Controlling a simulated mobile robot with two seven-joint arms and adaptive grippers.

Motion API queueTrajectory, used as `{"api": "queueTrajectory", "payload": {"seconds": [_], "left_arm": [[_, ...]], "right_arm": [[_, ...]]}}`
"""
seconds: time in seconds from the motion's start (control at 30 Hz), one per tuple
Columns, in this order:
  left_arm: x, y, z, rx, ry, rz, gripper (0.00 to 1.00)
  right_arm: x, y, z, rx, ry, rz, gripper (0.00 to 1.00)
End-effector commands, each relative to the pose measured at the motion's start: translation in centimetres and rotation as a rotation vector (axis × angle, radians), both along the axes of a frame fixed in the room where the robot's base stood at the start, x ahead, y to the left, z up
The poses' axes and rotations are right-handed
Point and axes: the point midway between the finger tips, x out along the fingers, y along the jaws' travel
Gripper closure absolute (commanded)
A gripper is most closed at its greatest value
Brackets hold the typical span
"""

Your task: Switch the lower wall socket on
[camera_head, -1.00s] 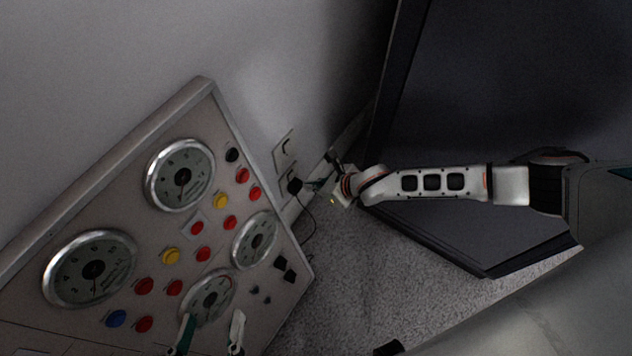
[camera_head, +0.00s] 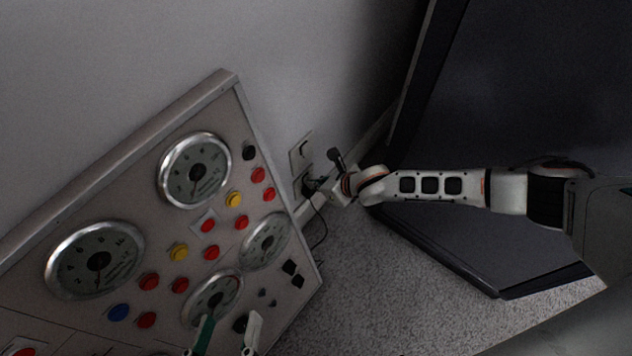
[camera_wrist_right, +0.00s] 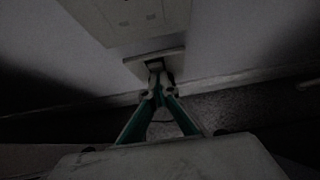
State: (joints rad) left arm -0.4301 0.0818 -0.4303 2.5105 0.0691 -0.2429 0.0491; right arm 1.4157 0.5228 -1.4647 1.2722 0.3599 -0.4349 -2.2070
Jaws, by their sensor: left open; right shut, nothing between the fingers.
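The lower wall socket (camera_head: 305,174) is on the grey wall to the right of the gauge panel, with a dark plug or insert in it and a black cord hanging below. The upper socket (camera_head: 300,150) sits just above it. My right gripper (camera_head: 319,184) is shut and empty, its tips at the lower socket. In the right wrist view, the green-sided fingers (camera_wrist_right: 161,82) meet just in front of the dark part of the lower socket (camera_wrist_right: 139,66); contact cannot be told. My left gripper (camera_head: 228,335) is open over the lower part of the panel.
The gauge panel (camera_head: 150,225) with dials and coloured buttons fills the left of the head view. A large dark panel (camera_head: 530,100) stands behind my right arm. Grey carpet (camera_head: 370,285) lies open between them.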

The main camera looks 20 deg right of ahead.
Motion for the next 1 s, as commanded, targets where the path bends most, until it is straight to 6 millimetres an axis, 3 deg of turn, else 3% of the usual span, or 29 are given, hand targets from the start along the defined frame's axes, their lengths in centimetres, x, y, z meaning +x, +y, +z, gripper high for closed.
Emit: {"api": "queueTrajectory", "payload": {"seconds": [0.03,0.47,1.0], "left_arm": [[0.2,0.3,0.2,0.022,-0.010,-0.007,0.49],[-0.1,0.6,-0.3,0.048,-0.005,-0.024,0.49],[0.9,0.4,2.1,0.037,-0.049,-0.017,0.49]], "right_arm": [[0.5,0.2,0.7,0.003,-0.010,0.001,1.00],[0.4,0.2,0.4,0.006,-0.008,0.000,1.00],[0.8,0.4,2.5,0.011,-0.016,0.001,1.00]]}}
